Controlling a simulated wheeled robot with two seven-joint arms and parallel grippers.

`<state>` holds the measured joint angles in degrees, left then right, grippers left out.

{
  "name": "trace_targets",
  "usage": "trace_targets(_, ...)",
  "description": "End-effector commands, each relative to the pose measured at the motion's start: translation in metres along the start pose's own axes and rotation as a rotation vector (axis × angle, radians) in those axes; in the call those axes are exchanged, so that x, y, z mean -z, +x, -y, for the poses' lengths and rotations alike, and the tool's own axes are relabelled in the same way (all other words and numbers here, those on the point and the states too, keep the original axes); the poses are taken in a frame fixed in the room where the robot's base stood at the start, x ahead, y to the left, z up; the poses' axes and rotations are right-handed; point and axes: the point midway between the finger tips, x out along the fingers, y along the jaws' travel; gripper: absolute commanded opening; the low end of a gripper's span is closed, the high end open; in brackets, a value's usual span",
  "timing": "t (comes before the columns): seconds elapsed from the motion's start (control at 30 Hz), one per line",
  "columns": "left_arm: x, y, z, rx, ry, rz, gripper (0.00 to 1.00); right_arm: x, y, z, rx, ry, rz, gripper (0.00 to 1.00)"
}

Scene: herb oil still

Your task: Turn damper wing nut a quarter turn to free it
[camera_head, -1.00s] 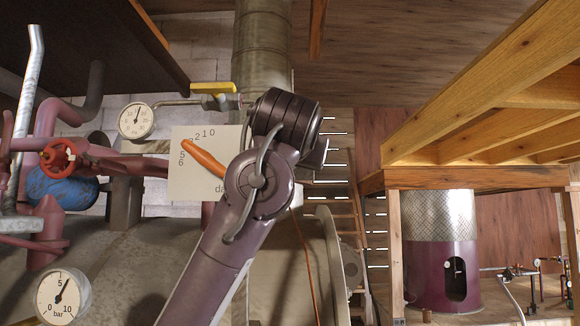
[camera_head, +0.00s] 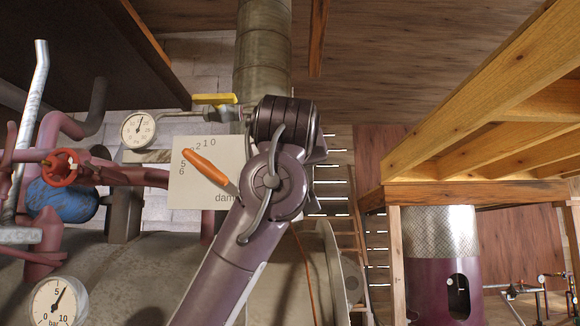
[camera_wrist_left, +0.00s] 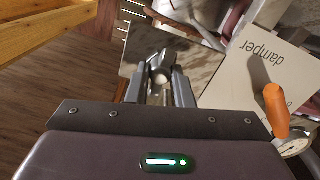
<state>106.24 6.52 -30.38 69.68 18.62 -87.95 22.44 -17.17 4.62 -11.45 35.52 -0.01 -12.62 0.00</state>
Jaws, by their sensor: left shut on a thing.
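My left gripper (camera_wrist_left: 159,80) shows in the left wrist view, its two grey fingers closed around a small, pale metal piece (camera_wrist_left: 160,73), which appears to be the wing nut. The fingers cover most of it, so its turn angle cannot be told. Beside it is the cream damper plate (camera_wrist_left: 250,68) with an orange lever (camera_wrist_left: 277,108). In the head view the damper plate (camera_head: 190,200) carries a number scale, and the orange lever (camera_head: 205,165) slants across it. My left arm hides the gripper and the nut there. My right gripper is not in view.
Red pipes with a red handwheel (camera_head: 60,166) lie left of the plate. A dial gauge (camera_head: 138,130) and a yellow handle (camera_head: 212,99) are above it, and a bar gauge (camera_head: 58,302) is lower left. Wooden beams (camera_head: 490,85) and a purple tank (camera_head: 440,285) stand right.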

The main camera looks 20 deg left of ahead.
Motion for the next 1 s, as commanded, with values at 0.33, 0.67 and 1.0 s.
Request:
trace_targets(0.33,0.000,0.000,0.000,0.000,-0.005,0.000,0.26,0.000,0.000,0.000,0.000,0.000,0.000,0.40)
trace_targets(0.67,-0.001,0.001,0.000,0.001,-0.001,0.002,0.40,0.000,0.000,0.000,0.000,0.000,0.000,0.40)
trace_targets(1.0,-0.005,-0.038,0.001,-0.001,-0.001,-0.002,0.40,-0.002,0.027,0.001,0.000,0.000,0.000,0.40)
